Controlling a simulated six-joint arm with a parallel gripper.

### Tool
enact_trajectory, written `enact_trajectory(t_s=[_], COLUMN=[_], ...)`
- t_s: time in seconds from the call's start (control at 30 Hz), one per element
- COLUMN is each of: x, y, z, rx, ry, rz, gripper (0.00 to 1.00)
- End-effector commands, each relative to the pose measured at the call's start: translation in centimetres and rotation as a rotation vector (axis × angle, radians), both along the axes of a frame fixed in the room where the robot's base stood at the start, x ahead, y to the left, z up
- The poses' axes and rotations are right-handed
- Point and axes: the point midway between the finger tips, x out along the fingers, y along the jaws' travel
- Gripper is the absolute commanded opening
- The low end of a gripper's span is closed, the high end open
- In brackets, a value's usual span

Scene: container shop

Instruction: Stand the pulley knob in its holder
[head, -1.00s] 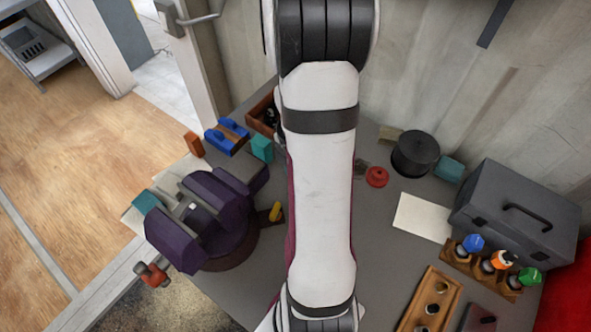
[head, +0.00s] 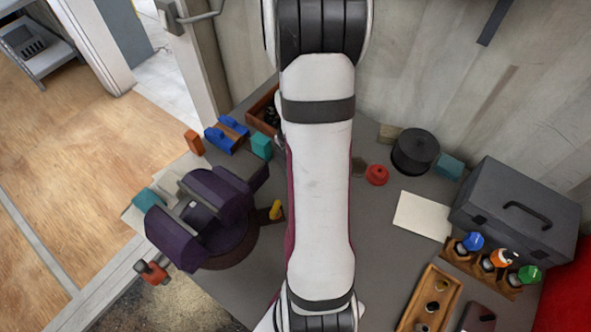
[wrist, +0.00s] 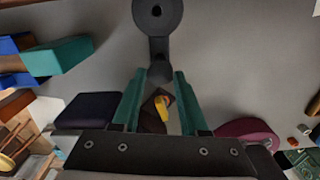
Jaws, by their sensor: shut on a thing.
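In the wrist view my gripper (wrist: 159,74) has its two teal fingers shut on a dark grey piece, which I take for the pulley knob (wrist: 157,18). It has a round disc with a centre hole at its far end and a short stem running back to a rounded end between the fingertips. In the head view my arm hides the gripper and most of the knob. A wooden rack (head: 449,256) with blue, orange and green-topped pieces stands at the right. A wooden tray (head: 411,313) with round dark spots lies below it. I cannot tell which is the holder.
A yellow piece (head: 275,209) stands beside the purple vise (head: 222,190); it also shows between my fingers (wrist: 163,104). A teal block (head: 261,146), a wooden box (head: 256,118), a black pot (head: 415,152) and a grey toolbox (head: 520,210) surround the bench.

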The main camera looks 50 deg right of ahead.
Motion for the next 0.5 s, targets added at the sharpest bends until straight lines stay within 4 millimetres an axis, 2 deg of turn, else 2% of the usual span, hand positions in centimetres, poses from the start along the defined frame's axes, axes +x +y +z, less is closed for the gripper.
enact_trajectory(t_s=[0.4, 0.43, 0.5], x=[0.0, 0.0, 0.0], y=[0.0, 0.0, 0.0], z=[-0.38, -0.37, -0.37], rx=[0.0, 0.0, 0.0], ry=[0.0, 0.0, 0.0], rz=[0.0, 0.0, 0.0], gripper=[0.0, 0.47, 0.59])
